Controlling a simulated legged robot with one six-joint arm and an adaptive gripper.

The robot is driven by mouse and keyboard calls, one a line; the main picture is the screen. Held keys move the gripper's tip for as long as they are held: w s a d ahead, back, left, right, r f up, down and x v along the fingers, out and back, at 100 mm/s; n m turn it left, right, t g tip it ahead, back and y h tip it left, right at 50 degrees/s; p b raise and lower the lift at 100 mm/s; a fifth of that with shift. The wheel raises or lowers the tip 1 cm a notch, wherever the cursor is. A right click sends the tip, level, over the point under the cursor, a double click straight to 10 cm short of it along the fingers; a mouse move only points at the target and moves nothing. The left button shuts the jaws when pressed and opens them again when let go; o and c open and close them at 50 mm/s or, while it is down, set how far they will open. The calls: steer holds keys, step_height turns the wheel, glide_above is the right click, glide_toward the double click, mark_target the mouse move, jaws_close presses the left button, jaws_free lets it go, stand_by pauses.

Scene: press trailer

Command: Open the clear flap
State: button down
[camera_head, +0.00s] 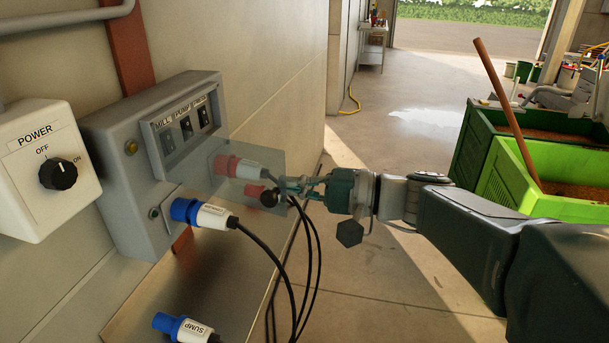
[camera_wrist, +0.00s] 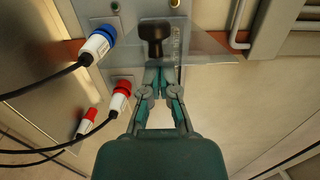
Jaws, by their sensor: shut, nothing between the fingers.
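The clear flap (camera_head: 227,185) is a see-through sheet at the grey switch box (camera_head: 115,130). It seems to jut out from the box below the labelled switches, with a red plug seen through or behind it. In the wrist view the flap (camera_wrist: 207,46) spreads across the top, with the dark knob (camera_wrist: 156,32) just ahead of my shut fingertips (camera_wrist: 158,70).
A white power switch box (camera_head: 45,165) is on the left wall. A blue plug (camera_head: 200,213) and hanging black cables (camera_head: 310,240) are below the flap. A second blue plug (camera_head: 182,327) is lower. Green bins (camera_head: 530,180) stand at right; the floor between is clear.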

mark_target(277, 200)
steer(key=shift+s+a+t, duration=0.15)
steer(key=shift+s+a, duration=0.15)
steer(key=shift+s, duration=0.55)
steer(key=shift+s+a+t, duration=0.15)
steer(key=shift+s+a, duration=0.15)
steer(key=shift+s, duration=0.55)
steer(key=shift+a, duration=0.1)
